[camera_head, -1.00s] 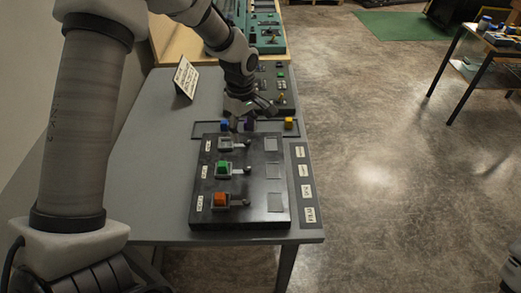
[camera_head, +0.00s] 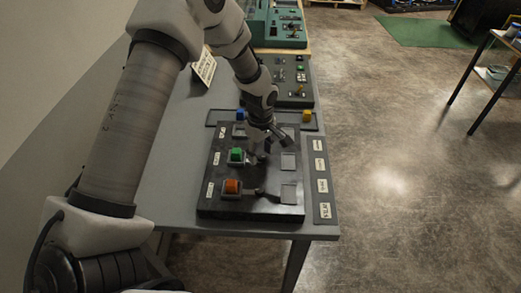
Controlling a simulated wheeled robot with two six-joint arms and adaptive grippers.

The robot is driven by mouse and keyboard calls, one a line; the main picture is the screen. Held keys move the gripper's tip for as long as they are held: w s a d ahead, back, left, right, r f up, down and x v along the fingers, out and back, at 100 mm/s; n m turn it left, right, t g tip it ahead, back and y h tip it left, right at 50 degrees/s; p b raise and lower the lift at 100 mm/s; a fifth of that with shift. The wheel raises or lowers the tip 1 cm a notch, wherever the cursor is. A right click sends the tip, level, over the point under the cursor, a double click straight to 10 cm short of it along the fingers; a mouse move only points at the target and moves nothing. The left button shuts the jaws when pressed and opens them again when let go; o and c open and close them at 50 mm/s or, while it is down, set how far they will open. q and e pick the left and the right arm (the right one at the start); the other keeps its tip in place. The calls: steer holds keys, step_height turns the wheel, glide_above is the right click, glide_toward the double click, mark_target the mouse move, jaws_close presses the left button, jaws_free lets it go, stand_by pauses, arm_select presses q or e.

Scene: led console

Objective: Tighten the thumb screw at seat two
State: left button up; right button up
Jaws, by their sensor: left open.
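A dark console board (camera_head: 275,209) lies on the grey table with three seats in a column. The middle seat holds a green block (camera_head: 236,155), the nearest an orange block (camera_head: 232,186). The far seat (camera_head: 239,131) shows no coloured block and is partly covered by my arm. A small screw arm with a dark knob (camera_head: 261,190) sits right of the orange block. My left gripper (camera_head: 264,153) is open, pointing down just right of the green block. It hides most of the middle seat's thumb screw; I cannot tell if it touches. My right gripper is out of view.
A tray behind the board holds a blue block (camera_head: 241,114) and a yellow block (camera_head: 307,116). A label strip (camera_head: 322,180) runs along the table's right edge. A small sign (camera_head: 204,69) and more panels (camera_head: 292,84) stand farther back. Open floor lies to the right.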

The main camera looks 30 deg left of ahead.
arm_select(q)
steer(key=shift+w+f, duration=0.25)
steer(key=shift+f, duration=0.25)
steer(key=shift+s+r, duration=0.1)
jaws_close()
